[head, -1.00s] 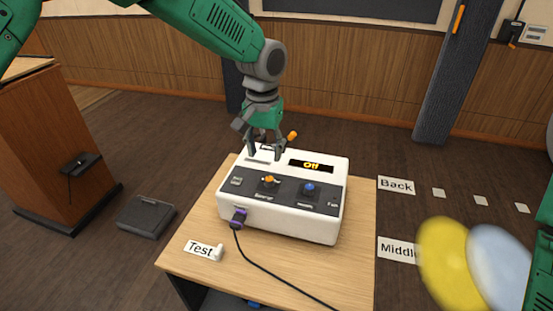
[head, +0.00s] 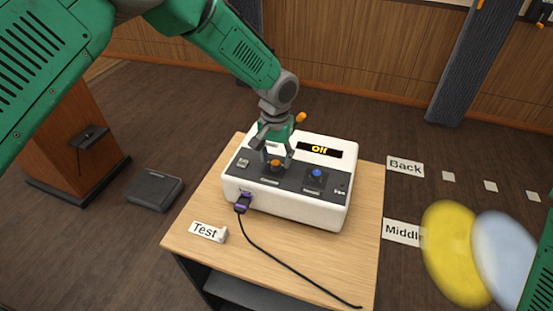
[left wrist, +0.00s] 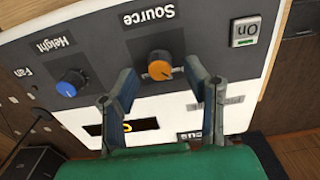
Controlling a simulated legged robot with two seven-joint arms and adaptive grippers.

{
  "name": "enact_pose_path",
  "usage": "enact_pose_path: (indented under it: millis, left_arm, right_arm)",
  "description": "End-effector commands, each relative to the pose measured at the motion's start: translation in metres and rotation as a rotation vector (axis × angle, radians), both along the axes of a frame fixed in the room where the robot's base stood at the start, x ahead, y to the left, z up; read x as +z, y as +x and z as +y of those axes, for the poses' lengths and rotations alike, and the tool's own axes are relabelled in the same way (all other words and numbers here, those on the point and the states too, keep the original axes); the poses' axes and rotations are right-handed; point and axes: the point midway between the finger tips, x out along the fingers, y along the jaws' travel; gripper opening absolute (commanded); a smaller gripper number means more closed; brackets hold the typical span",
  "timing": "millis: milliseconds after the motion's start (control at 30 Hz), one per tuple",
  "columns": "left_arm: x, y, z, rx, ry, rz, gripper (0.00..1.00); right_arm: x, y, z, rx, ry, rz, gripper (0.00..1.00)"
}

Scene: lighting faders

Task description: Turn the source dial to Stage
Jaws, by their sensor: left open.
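The source dial (left wrist: 160,65) is an orange-topped knob under the label "Source" on the white control box (head: 315,216). In the head view the orange dial (head: 275,164) shows just below my gripper. The box's display (head: 320,150) reads "Off". My left gripper (head: 275,158) is open and points down over the dial. In the left wrist view its two fingers (left wrist: 160,75) stand on either side of the dial, with gaps visible. I cannot tell their height against the knob. My right gripper is out of view.
A blue Height dial (left wrist: 70,83) sits beside the source dial; an On button (left wrist: 246,30) is on the other side. A purple plug (head: 243,203) with a black cable is at the box's front. A "Test" label (head: 207,231) lies on the table (head: 300,255).

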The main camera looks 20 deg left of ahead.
Motion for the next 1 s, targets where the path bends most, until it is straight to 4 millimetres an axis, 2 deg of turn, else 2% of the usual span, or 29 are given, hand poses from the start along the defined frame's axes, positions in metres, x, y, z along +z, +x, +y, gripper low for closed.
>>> enact_pose_path:
  millis: [200,467,600,1000]
  left_arm:
    - [-0.015,0.001,-0.001,0.001,0.000,-0.001,0.42]
    - [-0.016,0.001,-0.001,0.000,0.000,-0.001,0.42]
    - [-0.016,0.000,-0.001,0.001,0.000,-0.001,0.00]
    - [-0.016,0.000,-0.001,-0.041,-0.001,0.000,0.00]
  right_arm:
    - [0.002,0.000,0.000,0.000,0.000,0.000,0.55]
    - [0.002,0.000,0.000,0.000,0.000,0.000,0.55]
    - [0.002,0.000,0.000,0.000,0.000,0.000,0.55]
    - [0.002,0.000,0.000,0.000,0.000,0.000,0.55]
